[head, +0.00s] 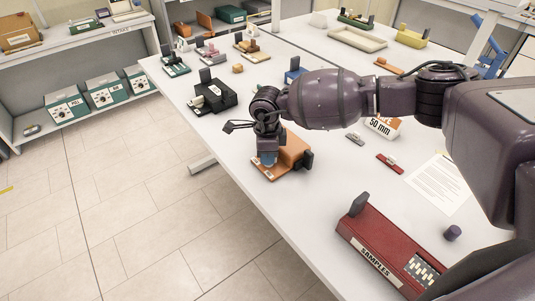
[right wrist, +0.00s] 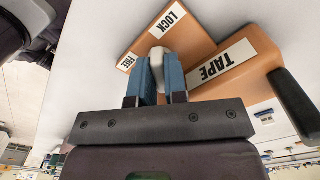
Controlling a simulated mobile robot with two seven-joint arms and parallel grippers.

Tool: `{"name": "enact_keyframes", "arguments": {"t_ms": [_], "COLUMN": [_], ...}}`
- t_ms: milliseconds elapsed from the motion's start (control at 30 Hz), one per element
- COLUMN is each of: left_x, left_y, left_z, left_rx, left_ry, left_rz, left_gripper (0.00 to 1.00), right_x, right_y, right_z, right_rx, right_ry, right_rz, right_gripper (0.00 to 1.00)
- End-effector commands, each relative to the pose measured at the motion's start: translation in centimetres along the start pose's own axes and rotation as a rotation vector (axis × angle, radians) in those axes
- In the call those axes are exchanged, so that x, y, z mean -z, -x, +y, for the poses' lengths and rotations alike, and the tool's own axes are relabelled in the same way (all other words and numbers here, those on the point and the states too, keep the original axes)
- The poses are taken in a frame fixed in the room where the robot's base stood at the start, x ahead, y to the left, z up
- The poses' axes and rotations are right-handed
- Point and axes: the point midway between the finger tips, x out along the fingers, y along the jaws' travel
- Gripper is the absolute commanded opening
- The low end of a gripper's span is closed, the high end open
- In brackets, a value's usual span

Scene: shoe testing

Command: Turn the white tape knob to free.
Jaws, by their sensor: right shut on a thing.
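The orange tape device (head: 294,152) stands near the table's left edge in the head view, with a black part on its right side. In the right wrist view its block (right wrist: 215,78) bears a TAPE label. Its flat orange plate (right wrist: 190,48) bears a LOCK label (right wrist: 167,19) and a FREE label (right wrist: 130,62). The white knob (right wrist: 157,52) sits on this plate between the labels. My right gripper (head: 267,158), with blue fingers (right wrist: 160,72), is shut on the knob; the fingers partly hide it. Which label it points to I cannot tell. My left gripper is not in view.
A black device (head: 214,97) stands on the white table beyond the tape device. A red SAMPLES box (head: 385,245) stands at the front. A small red item (head: 390,163) and a paper sheet (head: 438,185) lie to the right. Bare table lies between.

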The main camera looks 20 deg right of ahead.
Motion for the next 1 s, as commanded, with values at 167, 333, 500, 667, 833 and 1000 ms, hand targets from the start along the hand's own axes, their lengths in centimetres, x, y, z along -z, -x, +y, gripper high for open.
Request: {"name": "enact_keyframes", "arguments": {"t_ms": [167, 333, 500, 667, 833, 1000], "left_x": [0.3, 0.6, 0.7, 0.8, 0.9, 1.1], "left_y": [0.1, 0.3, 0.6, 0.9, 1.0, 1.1], "left_z": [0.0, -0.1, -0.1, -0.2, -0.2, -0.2], "left_rx": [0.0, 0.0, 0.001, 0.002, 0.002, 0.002], "left_ry": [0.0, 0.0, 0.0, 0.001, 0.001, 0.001], "left_rz": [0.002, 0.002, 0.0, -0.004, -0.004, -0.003], "left_gripper": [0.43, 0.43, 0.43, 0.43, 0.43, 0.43], "right_x": [0.0, 0.0, 0.1, 0.1, 0.1, 0.1], "right_y": [0.1, 0.1, 0.1, 0.1, 0.1, 0.0], "right_z": [0.0, -0.1, -0.2, -0.2, -0.3, -0.3], "right_rx": [-0.001, 0.0, -0.001, -0.001, -0.001, -0.001], "right_ry": [-0.166, -0.328, -0.489, -0.63, -0.758, -0.853], "right_rz": [-0.002, -0.002, 0.0, -0.001, -0.001, -0.001], "right_gripper": [0.0, 0.0, 0.0, 0.0, 0.0, 0.0]}}
